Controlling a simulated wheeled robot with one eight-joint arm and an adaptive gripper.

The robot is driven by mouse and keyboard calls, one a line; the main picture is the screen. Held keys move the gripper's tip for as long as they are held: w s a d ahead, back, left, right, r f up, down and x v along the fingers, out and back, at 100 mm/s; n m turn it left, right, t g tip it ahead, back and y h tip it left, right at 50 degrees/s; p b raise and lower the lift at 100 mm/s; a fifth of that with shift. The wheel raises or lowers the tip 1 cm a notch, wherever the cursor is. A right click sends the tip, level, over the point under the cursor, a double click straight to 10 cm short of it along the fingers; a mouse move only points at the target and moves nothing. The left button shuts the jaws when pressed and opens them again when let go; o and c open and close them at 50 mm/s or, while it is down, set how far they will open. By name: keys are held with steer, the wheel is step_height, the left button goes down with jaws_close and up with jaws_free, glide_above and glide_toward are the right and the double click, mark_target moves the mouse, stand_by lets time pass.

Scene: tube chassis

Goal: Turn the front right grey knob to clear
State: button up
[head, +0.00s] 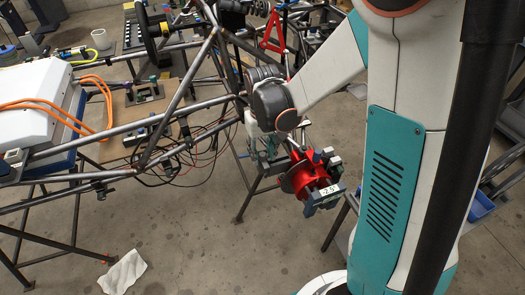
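I cannot pick out the grey knob for sure in the head view; it is too small or hidden. A red cylindrical unit (312,177) with a grey-brown disc on its left side and a white number label stands at the front right corner of the tube chassis (165,115). My arm reaches in from the right to a grey wrist joint (271,104). My gripper (265,153) seems to hang below that joint, just left of the red unit. It is small and mixed with the parts behind it, so its fingers and any contact are unclear.
A white box (35,88) with orange cables sits on the chassis at left. Loose black and red wires (195,160) hang under the tubes. A white cloth (122,272) lies on the floor. The floor at the front middle is clear. A red triangular stand (272,32) is at the back.

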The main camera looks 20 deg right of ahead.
mark_target(263, 154)
steer(key=shift+r, duration=0.1)
step_height(263, 154, up, 12)
stand_by(0.7)
stand_by(0.3)
steer(key=s+r+t, duration=0.2)
steer(key=s+t, duration=0.1)
steer(key=s, duration=0.4)
steer(key=s+r+t, duration=0.3)
steer(key=s+t, duration=0.1)
steer(key=s, duration=0.4)
steer(key=shift+a, duration=0.35)
